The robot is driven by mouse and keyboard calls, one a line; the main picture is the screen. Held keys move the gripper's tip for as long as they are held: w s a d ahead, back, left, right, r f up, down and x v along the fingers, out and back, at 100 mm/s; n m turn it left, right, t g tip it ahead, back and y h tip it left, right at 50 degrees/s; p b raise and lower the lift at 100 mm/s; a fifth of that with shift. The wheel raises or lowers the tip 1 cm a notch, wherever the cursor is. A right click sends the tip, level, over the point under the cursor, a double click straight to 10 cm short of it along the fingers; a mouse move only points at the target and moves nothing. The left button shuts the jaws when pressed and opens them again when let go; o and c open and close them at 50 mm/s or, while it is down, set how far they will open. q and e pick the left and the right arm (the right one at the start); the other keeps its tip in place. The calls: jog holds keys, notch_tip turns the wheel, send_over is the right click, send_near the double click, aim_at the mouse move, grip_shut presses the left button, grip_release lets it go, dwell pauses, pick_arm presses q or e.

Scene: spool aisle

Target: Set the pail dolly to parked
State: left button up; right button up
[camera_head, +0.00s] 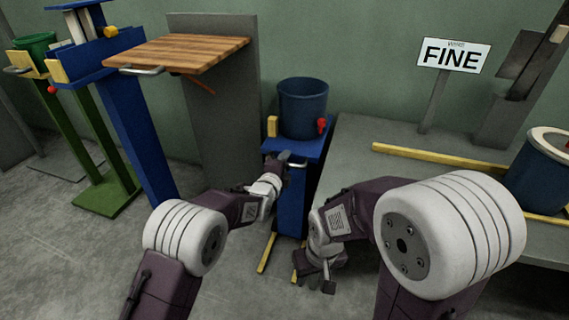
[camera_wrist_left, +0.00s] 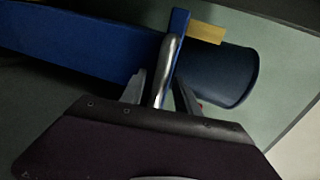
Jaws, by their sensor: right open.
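The pail dolly (camera_head: 293,205) is a narrow blue stand on the floor at centre, with a dark blue pail (camera_head: 303,108) on its top. A yellow block (camera_head: 272,126) and a red knob (camera_head: 322,125) sit at the top's sides. My left gripper (camera_head: 284,162) is at the dolly's front edge. In the left wrist view a silver bar handle (camera_wrist_left: 168,62) lies between its fingers (camera_wrist_left: 162,90); whether they grip it is unclear. The pail (camera_wrist_left: 225,75) shows beyond. My right gripper (camera_head: 315,278) is open and empty, low near the floor, right of the dolly.
Yellow strips (camera_head: 266,252) lie on the floor by the dolly's foot. A grey platform (camera_head: 390,185) with a yellow rail (camera_head: 440,157), a FINE sign (camera_head: 454,55) and another blue pail (camera_head: 540,172) is at right. A wooden-topped stand (camera_head: 185,50) and blue and green stands are at left.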

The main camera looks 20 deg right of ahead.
pick_arm(q)
jog(key=p+v, duration=0.3)
jog(key=v, duration=0.6)
jog(key=shift+p, duration=0.35)
jog(key=shift+a, duration=0.1)
